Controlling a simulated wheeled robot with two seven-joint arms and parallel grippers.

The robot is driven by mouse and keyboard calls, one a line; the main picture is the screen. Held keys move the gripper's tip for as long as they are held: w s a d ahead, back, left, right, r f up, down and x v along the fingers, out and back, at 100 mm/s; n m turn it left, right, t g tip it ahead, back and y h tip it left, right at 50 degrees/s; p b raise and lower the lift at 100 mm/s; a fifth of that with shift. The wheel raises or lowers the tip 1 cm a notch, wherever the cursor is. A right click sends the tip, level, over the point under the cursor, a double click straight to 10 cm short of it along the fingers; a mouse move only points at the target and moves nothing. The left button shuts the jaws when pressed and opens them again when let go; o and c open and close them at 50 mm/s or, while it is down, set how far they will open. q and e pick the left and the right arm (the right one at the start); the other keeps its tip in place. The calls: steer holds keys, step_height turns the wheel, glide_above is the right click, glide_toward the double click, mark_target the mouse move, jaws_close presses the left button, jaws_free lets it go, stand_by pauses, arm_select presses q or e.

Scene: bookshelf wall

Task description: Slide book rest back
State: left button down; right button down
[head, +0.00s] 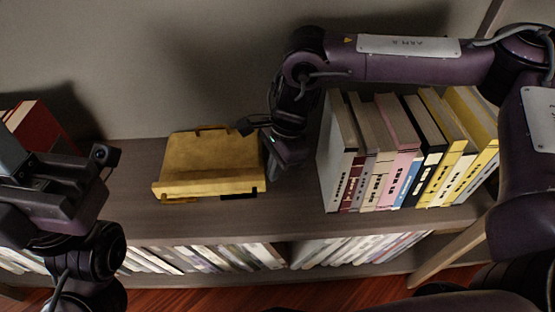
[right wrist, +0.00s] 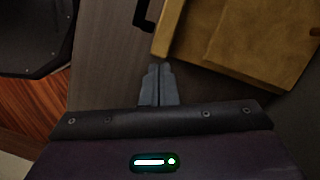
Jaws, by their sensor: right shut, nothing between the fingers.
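The book rest (head: 210,160) is a yellow, tray-like piece with a raised back and dark metal parts on its edges. It sits on the shelf top (head: 295,218), left of the row of books. It also shows at the upper right of the right wrist view (right wrist: 245,42). My right gripper (head: 272,176) is shut and empty, just right of the book rest. In the right wrist view its fingertips (right wrist: 160,68) are together close to the rest's edge; contact is unclear. My left gripper (head: 55,180) is at the left, its finger opening not clear.
Several upright books (head: 400,150) stand on the shelf right of my right gripper. A red book (head: 42,125) is at the far left, partly behind my left arm. More books (head: 205,258) fill the lower shelf. A wall (head: 180,60) rises behind.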

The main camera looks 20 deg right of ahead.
mark_target(254, 181)
steer(key=shift+a+f, duration=0.15)
steer(key=shift+s+a+p, duration=0.15)
steer(key=shift+a+p, duration=0.3)
steer(key=shift+a, duration=0.55)
steer(key=shift+s+a+p, duration=0.15)
steer(key=shift+a+p, duration=0.25)
steer(key=shift+a, duration=0.6)
